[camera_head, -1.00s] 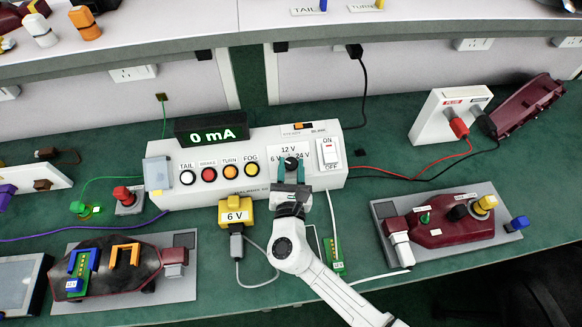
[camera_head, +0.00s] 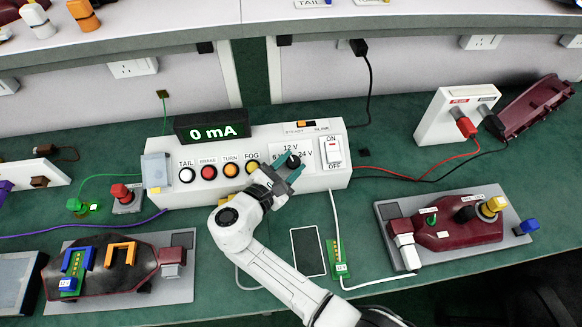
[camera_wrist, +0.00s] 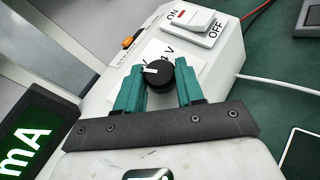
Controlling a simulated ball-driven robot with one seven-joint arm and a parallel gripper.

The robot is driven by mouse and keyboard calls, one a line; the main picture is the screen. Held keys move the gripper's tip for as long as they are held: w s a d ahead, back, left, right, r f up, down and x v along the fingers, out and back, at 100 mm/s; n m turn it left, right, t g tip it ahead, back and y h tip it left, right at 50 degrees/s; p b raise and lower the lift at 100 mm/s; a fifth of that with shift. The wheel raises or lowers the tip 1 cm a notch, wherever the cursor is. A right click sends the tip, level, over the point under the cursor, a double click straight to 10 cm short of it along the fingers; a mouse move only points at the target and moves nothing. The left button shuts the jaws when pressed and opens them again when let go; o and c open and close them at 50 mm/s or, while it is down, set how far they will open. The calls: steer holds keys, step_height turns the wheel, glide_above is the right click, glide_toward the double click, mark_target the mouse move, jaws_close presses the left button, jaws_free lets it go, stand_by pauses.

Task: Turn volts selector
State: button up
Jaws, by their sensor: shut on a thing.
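The volts selector (camera_head: 293,161) is a black round knob with a white pointer mark on the front of the white control box (camera_head: 335,178). Labels 12 V and 24 V show around it, and the 6 V label is partly covered. My gripper (camera_head: 287,168) reaches it from the lower left, with its teal fingers on either side of the knob. In the wrist view the knob (camera_wrist: 158,74) sits between the two fingertips (camera_wrist: 160,85), and the gripper is shut on it. The white pointer lies toward the left in that view.
The white ON/OFF rocker switch (camera_head: 331,150) is just right of the knob. Several round buttons, such as the yellow FOG button (camera_head: 252,167), are to its left. A display (camera_head: 212,126) on top reads 0 mA. A flat dark panel (camera_head: 308,251) lies in front.

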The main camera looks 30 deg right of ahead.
steer(key=shift+w+r+m+g+b, duration=0.15)
steer(key=shift+m+g+b, duration=0.3)
steer(key=shift+m+g, duration=1.65)
steer(key=o, duration=1)
steer(key=shift+o, duration=0.2)
steer(key=b+v, duration=0.1)
steer(key=v, duration=0.9)
steer(key=shift+a+b, duration=0.3)
steer(key=shift+a, duration=0.15)
steer(key=shift+w, duration=0.15)
